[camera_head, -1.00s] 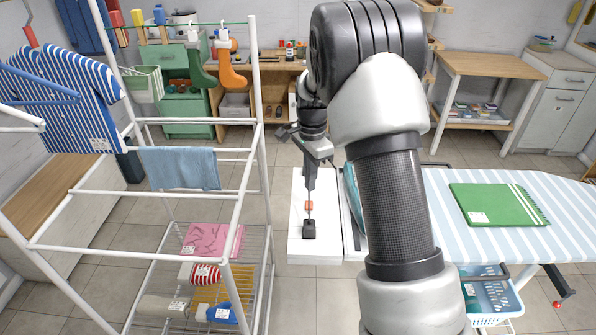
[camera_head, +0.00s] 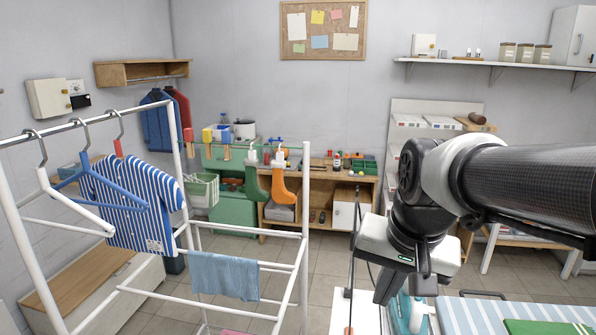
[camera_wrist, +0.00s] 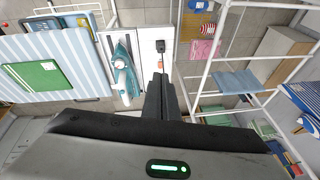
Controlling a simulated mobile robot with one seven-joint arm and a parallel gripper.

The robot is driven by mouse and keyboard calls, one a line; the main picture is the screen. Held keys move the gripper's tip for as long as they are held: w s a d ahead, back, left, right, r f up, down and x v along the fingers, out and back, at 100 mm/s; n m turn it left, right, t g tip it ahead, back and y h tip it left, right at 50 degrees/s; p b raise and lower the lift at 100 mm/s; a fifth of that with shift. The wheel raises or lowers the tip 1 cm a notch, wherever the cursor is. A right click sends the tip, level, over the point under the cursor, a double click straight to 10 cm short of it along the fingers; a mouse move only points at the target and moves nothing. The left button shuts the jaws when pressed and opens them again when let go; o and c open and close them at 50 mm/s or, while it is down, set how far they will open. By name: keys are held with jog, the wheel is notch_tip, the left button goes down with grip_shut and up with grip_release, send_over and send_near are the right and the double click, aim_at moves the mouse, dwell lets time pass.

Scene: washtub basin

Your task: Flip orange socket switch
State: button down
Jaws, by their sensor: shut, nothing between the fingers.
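The orange switch (camera_head: 348,330) shows only as a small patch at the bottom edge of the head view, on the white board (camera_head: 341,312). In the wrist view the white board (camera_wrist: 146,38) carries a black plug (camera_wrist: 160,46) beyond my fingertips. My gripper (camera_head: 424,272) points down, above and to the right of the orange patch in the head view. In the wrist view my gripper (camera_wrist: 160,78) has its dark fingers together, with nothing seen between them.
A teal iron (camera_wrist: 124,68) stands beside the white board, next to the striped ironing board (camera_wrist: 65,48) with a green notebook (camera_wrist: 38,76). A white drying rack (camera_head: 303,215) with a blue towel (camera_head: 222,274) stands to the left.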

jog(key=s+r+n+t+p, duration=0.1)
jog(key=s+n, duration=0.3)
jog(key=s, duration=0.5)
jog(key=shift+r+t, duration=0.2)
jog(key=shift+t, duration=0.1)
jog(key=shift+d, duration=0.1)
jog(key=w+f+g+b, duration=0.3)
jog(key=w, duration=1.3)
jog(key=w+f+m+g+b, duration=0.2)
jog(key=w+f+b, duration=0.1)
jog(key=w+f, duration=1.2)
jog(key=shift+w+f+g, duration=0.15)
jog(key=shift+f+g, duration=0.15)
jog(key=shift+f, duration=0.1)
